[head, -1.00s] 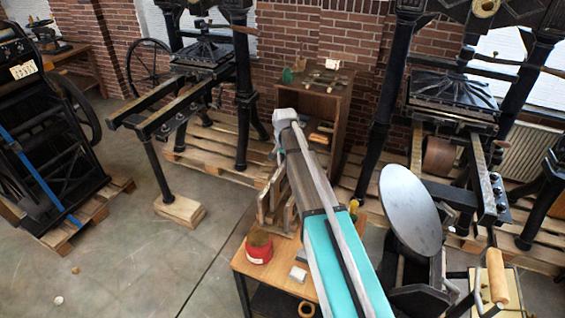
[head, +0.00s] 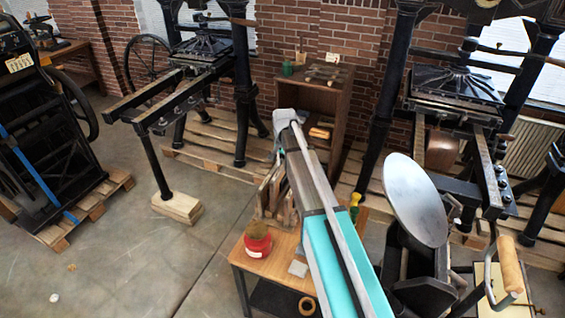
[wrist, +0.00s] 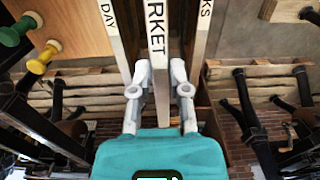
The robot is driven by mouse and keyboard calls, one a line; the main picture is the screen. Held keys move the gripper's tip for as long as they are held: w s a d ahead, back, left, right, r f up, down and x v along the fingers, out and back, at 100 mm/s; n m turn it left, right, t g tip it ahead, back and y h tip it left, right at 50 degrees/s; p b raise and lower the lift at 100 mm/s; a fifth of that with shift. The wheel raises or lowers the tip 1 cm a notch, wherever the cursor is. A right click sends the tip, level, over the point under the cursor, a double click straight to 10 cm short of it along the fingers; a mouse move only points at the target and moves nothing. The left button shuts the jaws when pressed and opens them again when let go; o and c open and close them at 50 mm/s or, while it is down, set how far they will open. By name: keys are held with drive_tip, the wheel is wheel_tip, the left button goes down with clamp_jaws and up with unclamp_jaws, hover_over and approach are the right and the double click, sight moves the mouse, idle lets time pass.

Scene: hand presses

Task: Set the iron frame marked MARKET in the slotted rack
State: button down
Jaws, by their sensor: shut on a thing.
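The iron frame marked MARKET (wrist: 157,55) shows in the wrist view as a pale bar, with its first letters cut off. My gripper (wrist: 160,88) is shut on it, one finger on each side. It lies between two similar bars, one lettered DAY (wrist: 117,42) and one ending in KS (wrist: 199,35), and reaches nearer the camera than they do. In the head view the slotted rack (head: 262,204) stands on a small wooden table, partly behind my arm. My gripper is hidden there. I cannot tell whether the frame touches the rack's floor.
A red pot (head: 257,245) and a grey block (head: 298,269) lie on the small table (head: 248,264). A yellow-handled tool (head: 354,205) stands right of my arm. A press with a round disc (head: 415,200) stands close on the right. Open floor lies to the left.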

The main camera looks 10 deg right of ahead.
sight(283, 176)
drive_tip(key=shift+f+b, duration=0.45)
drive_tip(key=shift+f, duration=0.2)
drive_tip(key=shift+s, duration=0.1)
idle(1.1)
drive_tip(key=shift+f+b, duration=2.75)
idle(2.0)
drive_tip(key=shift+s+f, duration=0.1)
drive_tip(key=shift+s, duration=0.1)
idle(0.6)
drive_tip(key=c, duration=0.5)
unclamp_jaws()
drive_tip(key=shift+w, duration=0.15)
